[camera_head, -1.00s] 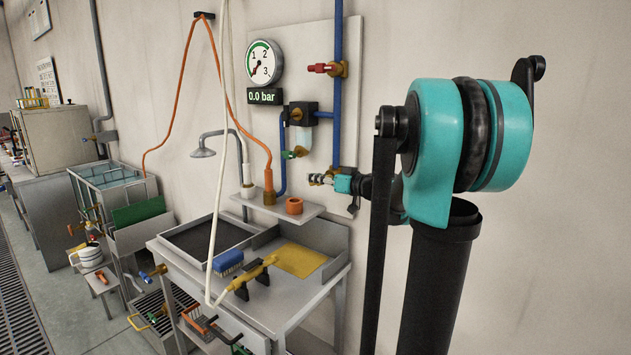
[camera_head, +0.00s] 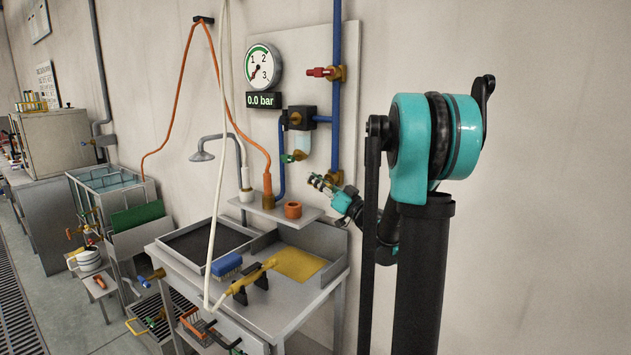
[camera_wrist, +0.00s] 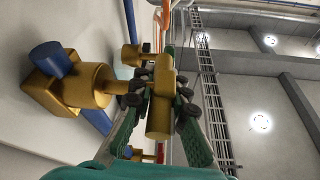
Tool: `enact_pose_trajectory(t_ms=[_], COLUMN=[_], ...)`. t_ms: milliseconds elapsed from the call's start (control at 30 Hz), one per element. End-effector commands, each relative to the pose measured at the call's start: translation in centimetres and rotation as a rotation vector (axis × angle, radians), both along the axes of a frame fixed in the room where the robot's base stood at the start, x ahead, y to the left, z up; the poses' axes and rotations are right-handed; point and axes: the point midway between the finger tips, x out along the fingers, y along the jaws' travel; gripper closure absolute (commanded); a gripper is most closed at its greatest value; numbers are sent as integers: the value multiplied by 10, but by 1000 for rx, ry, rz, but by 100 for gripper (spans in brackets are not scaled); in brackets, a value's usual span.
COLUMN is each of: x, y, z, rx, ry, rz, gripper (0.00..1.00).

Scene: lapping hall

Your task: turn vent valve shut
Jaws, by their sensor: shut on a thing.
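The vent valve appears to be the brass valve (camera_head: 335,177) low on the blue pipe; no label shows. The wrist view shows its brass body (camera_wrist: 88,85) on the left, with a stem running to a stubby brass handle (camera_wrist: 160,100). My gripper (camera_head: 321,183) is at this valve, tilted, its tip pointing up and left. In the wrist view my gripper (camera_wrist: 161,92) has its dark finger pads closed on both sides of the handle. The pads hide part of the handle. In the head view the fingers are too small to show their grip clearly.
A red-handled valve (camera_head: 320,72) sits higher on the blue pipe (camera_head: 337,120). A gauge (camera_head: 263,66) hangs over a display (camera_head: 263,100) reading 0.0 bar. A filter unit (camera_head: 300,117) is left of the pipe. A small shelf (camera_head: 272,212) and bench (camera_head: 270,312) lie below.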

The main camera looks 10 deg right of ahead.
Motion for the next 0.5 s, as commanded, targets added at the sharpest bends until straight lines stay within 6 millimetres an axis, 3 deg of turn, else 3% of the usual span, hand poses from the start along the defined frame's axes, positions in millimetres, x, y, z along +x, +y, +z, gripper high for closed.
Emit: enact_pose_trajectory(t_ms=[233, 267, 300, 433, 500], x=[0, 0, 0, 0, 0], y=[0, 0, 0, 0, 0], z=[0, 0, 0, 0, 0], rx=[-1, -1, -1, -1, -1], ry=[1, 1, 1, 1, 1], rz=[0, 0, 0, 0, 0], gripper=[100, 84, 79, 63, 63])
